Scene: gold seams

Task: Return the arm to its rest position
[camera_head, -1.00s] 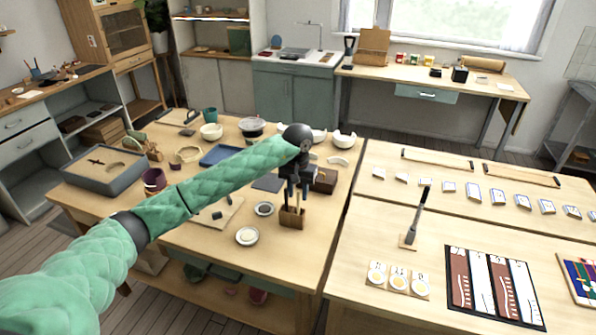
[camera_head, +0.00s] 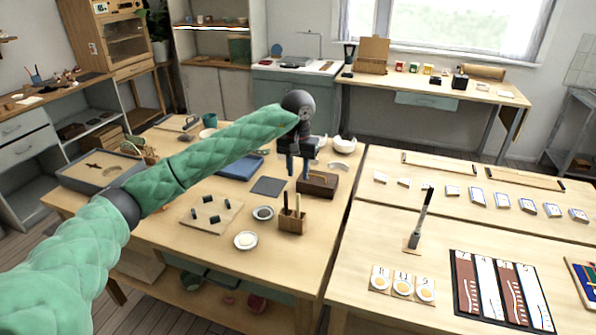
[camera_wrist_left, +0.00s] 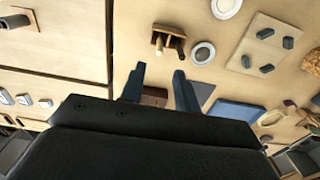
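My left arm (camera_head: 215,150) reaches in from the left across the near table, in a green quilted sleeve. My left gripper (camera_head: 298,166) points down above the table, near the dark wooden box (camera_head: 318,184). Its two fingers are apart with nothing between them, and in the left wrist view the left gripper (camera_wrist_left: 157,85) also shows open. A small wooden holder (camera_head: 292,221) with upright tools stands below and in front of the gripper, apart from it. My right gripper is not in view.
A white dish (camera_head: 246,240), a dark-rimmed dish (camera_head: 263,213), a board with black pieces (camera_head: 211,213) and a blue tray (camera_head: 241,167) lie on the left table. The right table holds a brush (camera_head: 420,220) and a striped panel (camera_head: 500,290). Bare wood lies between them.

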